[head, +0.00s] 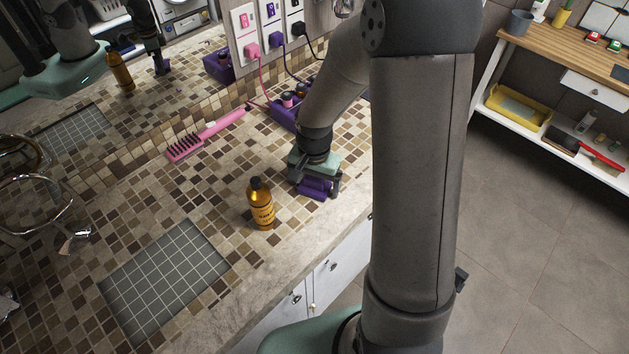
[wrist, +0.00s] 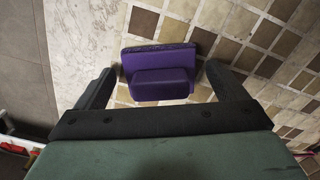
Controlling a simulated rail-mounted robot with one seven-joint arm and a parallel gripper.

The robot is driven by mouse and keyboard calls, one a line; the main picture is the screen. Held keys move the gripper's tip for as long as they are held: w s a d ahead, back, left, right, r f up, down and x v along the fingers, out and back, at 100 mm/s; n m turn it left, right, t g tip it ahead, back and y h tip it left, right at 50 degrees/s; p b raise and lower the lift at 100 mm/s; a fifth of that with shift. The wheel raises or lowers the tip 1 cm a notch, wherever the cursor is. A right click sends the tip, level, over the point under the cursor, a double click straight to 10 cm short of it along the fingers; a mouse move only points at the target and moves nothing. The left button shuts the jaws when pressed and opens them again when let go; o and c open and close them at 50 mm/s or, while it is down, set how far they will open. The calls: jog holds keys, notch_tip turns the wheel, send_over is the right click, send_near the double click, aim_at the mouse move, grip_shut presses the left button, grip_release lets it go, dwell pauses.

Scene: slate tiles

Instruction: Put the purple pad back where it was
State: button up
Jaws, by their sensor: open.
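The purple pad (head: 314,188) lies on the tiled counter near its front edge, partly hidden by my gripper in the head view. In the wrist view the purple pad (wrist: 158,72) shows a dark edge strip at its far side and a raised block on top. My gripper (head: 317,187) is above the pad, pointing down. In the wrist view its open fingers (wrist: 160,82) stand on either side of the pad's block, with gaps between. I cannot tell how high the fingertips are above the counter.
An amber bottle (head: 260,205) stands left of my gripper. A pink brush (head: 207,136) lies toward the wall. A purple holder (head: 289,112) stands behind the gripper, below plugged-in cords. A grey grid mat (head: 163,277) lies at the front left. A mirror lines the back.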

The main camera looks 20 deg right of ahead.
aim_at(315, 180)
jog(key=shift+w+r, duration=0.1)
jog(key=shift+r, duration=0.55)
notch_tip(315, 180, up, 11)
jog(key=s+r+n, duration=0.2)
jog(key=s+n, duration=0.5)
jog(key=s, duration=1.1)
jog(key=shift+s+r+n+t+b, duration=0.25)
jog(key=shift+r+n+t+b, duration=0.05)
jog(key=shift+r+t+b, duration=0.1)
